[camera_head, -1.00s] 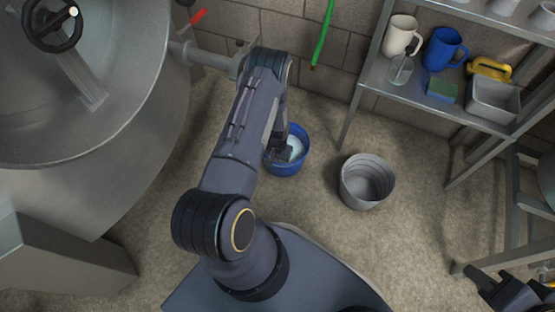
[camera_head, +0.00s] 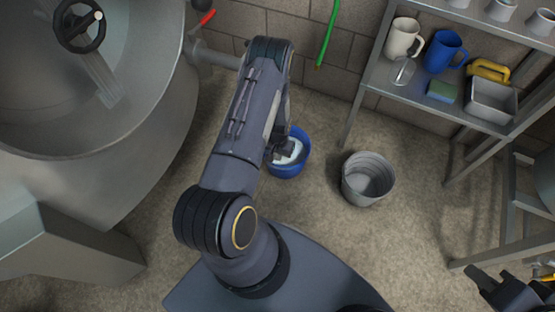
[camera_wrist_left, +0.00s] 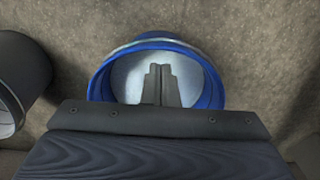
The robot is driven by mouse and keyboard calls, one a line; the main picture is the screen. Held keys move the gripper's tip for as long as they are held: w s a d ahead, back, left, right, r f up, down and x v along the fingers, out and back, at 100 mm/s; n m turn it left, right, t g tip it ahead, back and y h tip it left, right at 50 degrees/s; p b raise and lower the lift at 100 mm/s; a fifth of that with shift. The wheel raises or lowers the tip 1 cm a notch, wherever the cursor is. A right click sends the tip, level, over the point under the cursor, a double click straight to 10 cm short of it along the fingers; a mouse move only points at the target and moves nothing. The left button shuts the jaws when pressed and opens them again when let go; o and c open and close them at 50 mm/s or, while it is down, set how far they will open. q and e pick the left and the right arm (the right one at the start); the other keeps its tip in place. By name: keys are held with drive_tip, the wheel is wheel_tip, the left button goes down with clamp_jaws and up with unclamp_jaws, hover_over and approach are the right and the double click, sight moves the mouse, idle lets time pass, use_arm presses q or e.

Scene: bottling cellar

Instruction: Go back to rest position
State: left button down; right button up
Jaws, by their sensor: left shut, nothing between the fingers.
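My left arm reaches out over the floor, and its gripper (camera_head: 283,153) points down at a blue bucket (camera_head: 304,139) with pale contents. In the left wrist view the two fingers of my left gripper (camera_wrist_left: 161,70) are together and empty. They show in front of the blue bucket's opening (camera_wrist_left: 213,88); I cannot tell how far above or inside it they are. My right gripper (camera_head: 487,276) is at the lower right corner, its fingertips apart and nothing seen between them; part of it is cut off.
A grey bucket (camera_head: 368,180) stands right of the blue one. A large steel tank (camera_head: 150,120) fills the left. A metal shelf (camera_head: 405,92) at upper right holds jugs, a sponge and a metal tin. A green hose (camera_head: 328,35) hangs on the wall. Floor between buckets and shelf is clear.

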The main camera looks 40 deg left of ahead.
use_arm(q)
wheel_tip(320, 180, up, 5)
drive_tip(key=shift+f+p, duration=0.2)
drive_tip(key=shift+p, duration=0.65)
drive_tip(key=w+d+r+n+t+h, duration=0.1)
drive_tip(key=d+r+t+h, duration=0.2)
drive_tip(key=r, duration=2.5)
drive_tip(key=s+d+r+t, duration=0.1)
drive_tip(key=s+d+r, duration=0.35)
drive_tip(key=r, duration=0.25)
drive_tip(key=s+d+r+t, duration=0.1)
drive_tip(key=s+d+r, duration=0.2)
drive_tip(key=s+r, duration=0.3)
drive_tip(key=s+d+r+m, duration=0.1)
drive_tip(key=s+d+r, duration=0.1)
drive_tip(key=s, duration=0.3)
drive_tip(key=s+d+r+m, duration=0.1)
drive_tip(key=s+d+r, duration=0.15)
drive_tip(key=s, duration=0.25)
wheel_tip(320, 180, up, 29)
drive_tip(key=p, duration=3)
drive_tip(key=shift+s+r+t+h, duration=0.15)
drive_tip(key=shift+s+t+h, duration=0.15)
drive_tip(key=shift+h, duration=0.1)
